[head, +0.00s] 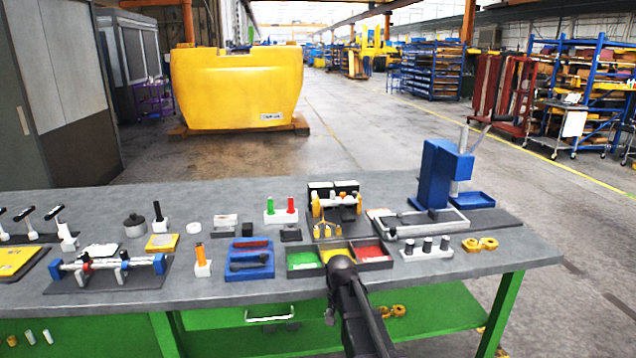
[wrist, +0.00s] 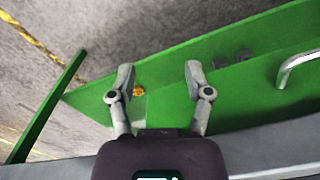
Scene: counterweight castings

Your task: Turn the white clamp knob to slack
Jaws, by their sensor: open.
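A clamping fixture with blue end blocks (head: 158,265) and a pale rail stands at the front left of the bench in the head view. Small red, black and whitish parts sit along its rail; I cannot make out for sure which is the white clamp knob. A white round disc (head: 193,228) lies on the bench right of the fixture. My gripper (wrist: 158,72) shows in the wrist view with its two fingers wide apart and nothing between them. It points down past the bench front toward the green lower shelf (wrist: 240,75), away from the fixture.
The grey bench (head: 330,288) is crowded. A blue tray (head: 250,272), a three-colour bin tray (head: 305,262), a blue press (head: 435,175) and a black-peg block (head: 427,252) stand along it. A drawer handle (wrist: 293,68) sticks out near my gripper.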

